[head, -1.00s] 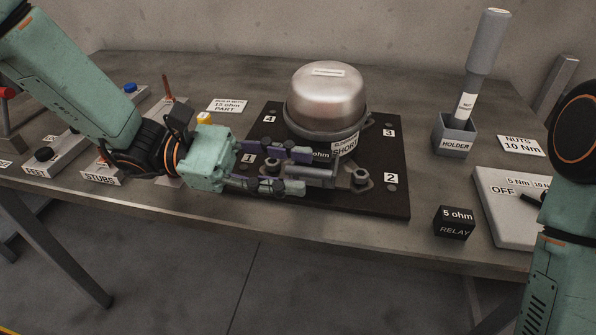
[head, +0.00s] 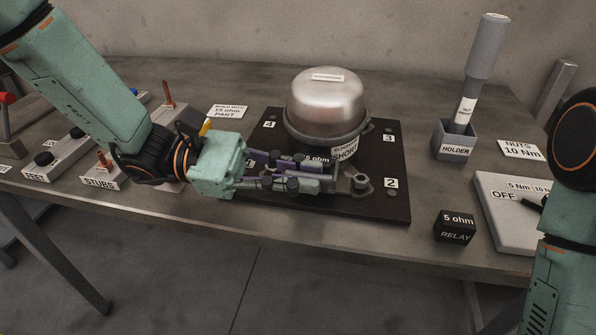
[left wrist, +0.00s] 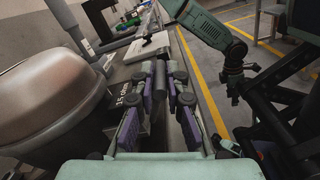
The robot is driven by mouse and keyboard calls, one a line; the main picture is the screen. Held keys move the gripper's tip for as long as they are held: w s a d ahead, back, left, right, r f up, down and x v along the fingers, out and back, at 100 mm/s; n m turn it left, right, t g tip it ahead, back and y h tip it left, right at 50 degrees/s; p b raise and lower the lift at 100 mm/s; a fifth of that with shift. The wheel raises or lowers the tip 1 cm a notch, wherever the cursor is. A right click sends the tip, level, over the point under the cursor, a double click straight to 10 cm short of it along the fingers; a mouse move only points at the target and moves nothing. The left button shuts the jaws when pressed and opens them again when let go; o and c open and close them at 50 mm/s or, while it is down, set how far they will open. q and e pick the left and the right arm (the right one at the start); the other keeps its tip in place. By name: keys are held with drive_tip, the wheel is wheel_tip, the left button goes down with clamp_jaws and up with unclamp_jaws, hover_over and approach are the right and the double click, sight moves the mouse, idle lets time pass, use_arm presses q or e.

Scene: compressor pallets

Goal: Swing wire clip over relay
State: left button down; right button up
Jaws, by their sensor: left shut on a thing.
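In the head view the domed metal compressor (head: 325,100) stands on a dark plate (head: 390,160) with numbered corners. A relay marked 15 ohm (head: 316,159) sits low on its front side, partly hidden by my fingers; its label also shows in the left wrist view (left wrist: 130,98). My left gripper (head: 305,180) reaches in from the left, low in front of the relay. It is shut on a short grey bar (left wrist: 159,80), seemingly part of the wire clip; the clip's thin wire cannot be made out.
A loose black 5 ohm relay (head: 455,227) stands near the front edge. To the right are a holder (head: 454,142) with an upright grey tool (head: 485,50) and a pale box (head: 500,225). Feet and stubs blocks (head: 98,180) stand left, partly behind my left arm.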

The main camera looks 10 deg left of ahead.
idle(0.3)
use_arm(q)
drive_tip(key=p, duration=0.1)
drive_tip(key=n+p, duration=0.1)
drive_tip(key=shift+w+r+n+p, duration=0.3)
drive_tip(key=shift+w+n+p, duration=0.3)
drive_tip(key=shift+n+p, duration=0.3)
drive_tip(key=shift+p, duration=0.05)
drive_tip(key=c, duration=1.4)
unclamp_jaws()
drive_tip(key=shift+o, duration=0.2)
drive_tip(key=shift+a, duration=0.15)
drive_tip(key=shift+a, duration=3.65)
